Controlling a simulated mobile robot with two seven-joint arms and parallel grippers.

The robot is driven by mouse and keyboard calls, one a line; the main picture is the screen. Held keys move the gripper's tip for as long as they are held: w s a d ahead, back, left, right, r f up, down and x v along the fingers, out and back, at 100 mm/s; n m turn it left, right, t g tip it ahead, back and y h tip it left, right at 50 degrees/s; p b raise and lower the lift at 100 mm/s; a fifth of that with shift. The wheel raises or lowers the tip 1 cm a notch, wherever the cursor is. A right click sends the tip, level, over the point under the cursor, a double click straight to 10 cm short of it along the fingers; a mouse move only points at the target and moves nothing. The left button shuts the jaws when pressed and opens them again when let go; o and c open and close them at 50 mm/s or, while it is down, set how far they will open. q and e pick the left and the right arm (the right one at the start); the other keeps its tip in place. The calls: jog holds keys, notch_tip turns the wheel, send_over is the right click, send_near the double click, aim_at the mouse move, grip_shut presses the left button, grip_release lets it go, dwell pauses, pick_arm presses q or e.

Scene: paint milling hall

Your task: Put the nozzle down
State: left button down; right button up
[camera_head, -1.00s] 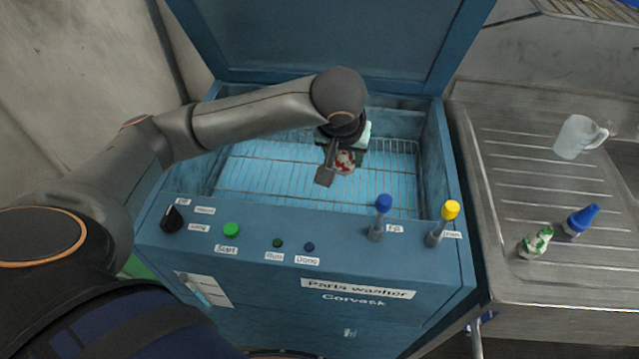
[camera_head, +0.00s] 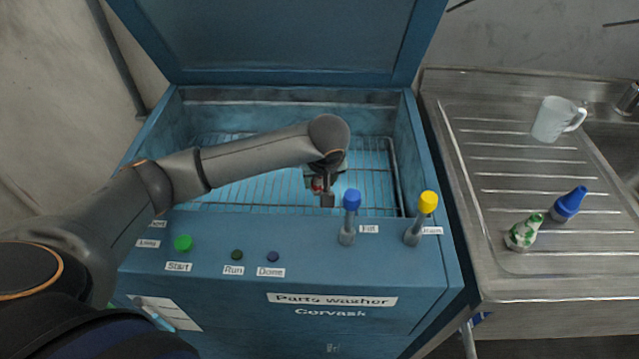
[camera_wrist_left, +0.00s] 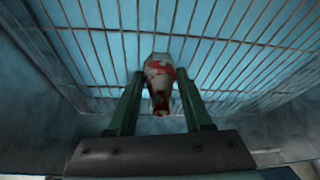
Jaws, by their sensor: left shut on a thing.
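The nozzle (camera_wrist_left: 160,82) is white with red stains. My left gripper (camera_wrist_left: 160,88) is shut on it, with one green finger on each side. In the head view the nozzle (camera_head: 317,184) shows only as a small red and white patch, mostly hidden by my left gripper (camera_head: 322,187). The gripper is inside the open parts washer (camera_head: 360,300), over the front right part of its wire rack (camera_head: 250,190). I cannot tell whether the nozzle touches the rack. My right gripper is not in view.
The washer's lid (camera_head: 280,40) stands open. A blue-topped tap (camera_head: 350,215) and a yellow-topped tap (camera_head: 422,215) rise from its front panel. Much of the rack is clear.

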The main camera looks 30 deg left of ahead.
pick_arm(q)
jog(key=shift+f, duration=0.65)
jog(key=shift+c, duration=1.6)
grip_release()
jog(key=p+v, duration=0.2)
jog(key=v, duration=1)
jog(key=shift+r, duration=0.15)
